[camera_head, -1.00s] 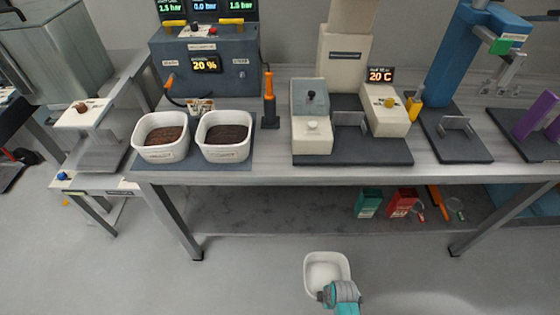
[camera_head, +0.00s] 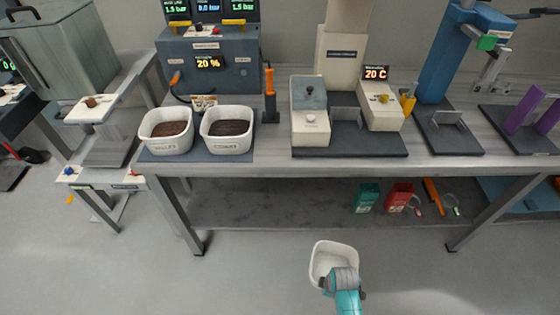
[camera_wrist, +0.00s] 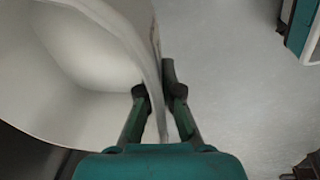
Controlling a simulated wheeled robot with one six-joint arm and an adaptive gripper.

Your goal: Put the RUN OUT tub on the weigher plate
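My gripper (camera_head: 328,284) is shut on the wall of an empty white tub (camera_head: 320,260), held in front of the bench and tilted. In the wrist view, the fingers (camera_wrist: 155,90) are on either side of the tub wall (camera_wrist: 90,45). No readable label shows on this tub. Two more white tubs, left (camera_head: 166,146) and right (camera_head: 227,144), stand on the bench with dark material inside; I cannot read their labels for certain. A bare grey plate (camera_head: 112,151) lies on the low stand at left; I cannot tell whether it is the weigher plate.
The long bench (camera_head: 270,164) crosses the view above the held tub. A lower shelf (camera_head: 290,208) carries a green box (camera_head: 367,198) and a red box (camera_head: 398,197). Several machines stand on the bench top. The grey floor (camera_head: 250,285) around the tub is clear.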

